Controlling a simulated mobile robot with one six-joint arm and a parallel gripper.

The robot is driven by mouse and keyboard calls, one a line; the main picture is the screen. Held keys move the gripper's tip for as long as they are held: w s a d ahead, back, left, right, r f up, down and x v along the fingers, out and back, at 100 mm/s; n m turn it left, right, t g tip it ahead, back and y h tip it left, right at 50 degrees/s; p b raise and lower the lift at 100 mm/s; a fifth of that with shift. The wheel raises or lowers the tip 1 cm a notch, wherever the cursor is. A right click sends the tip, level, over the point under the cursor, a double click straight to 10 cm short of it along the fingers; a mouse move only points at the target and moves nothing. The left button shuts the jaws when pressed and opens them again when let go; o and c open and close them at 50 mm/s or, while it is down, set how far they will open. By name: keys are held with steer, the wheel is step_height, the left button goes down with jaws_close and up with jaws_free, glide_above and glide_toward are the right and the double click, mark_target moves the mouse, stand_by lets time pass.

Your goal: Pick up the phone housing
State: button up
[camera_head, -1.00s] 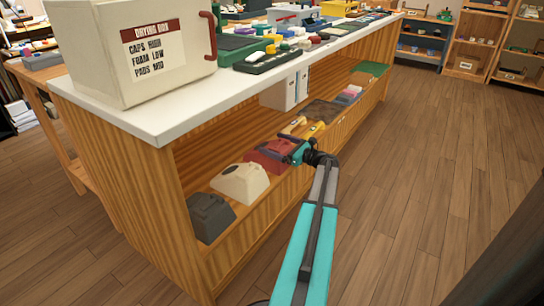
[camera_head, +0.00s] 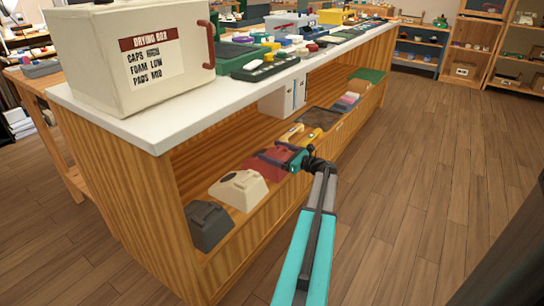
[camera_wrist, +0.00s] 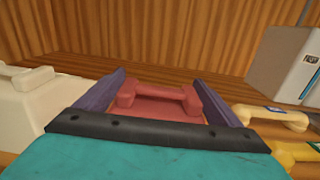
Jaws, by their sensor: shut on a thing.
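The red phone housing (camera_head: 262,165) is on the lower shelf of the wooden counter, in a row with a cream housing (camera_head: 238,190) and a dark grey housing (camera_head: 208,224). My gripper (camera_head: 288,157) reaches into the shelf from the right and is shut on the red housing. In the wrist view, the red housing (camera_wrist: 158,103), with its raised cradle, sits between the two purple-grey fingers of my gripper (camera_wrist: 160,86). Its lower part is hidden by my gripper. I cannot tell whether it touches the shelf.
The cream housing (camera_wrist: 45,105) stands close on the left in the wrist view. Yellow handsets (camera_wrist: 270,118) lie close on the right, with white binders (camera_wrist: 288,65) behind. The white countertop (camera_head: 150,128) overhangs the shelf. The wooden floor (camera_head: 420,190) right of the counter is clear.

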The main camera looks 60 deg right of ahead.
step_height(320, 180, up, 10)
steer(key=p, duration=0.4)
stand_by(1.3)
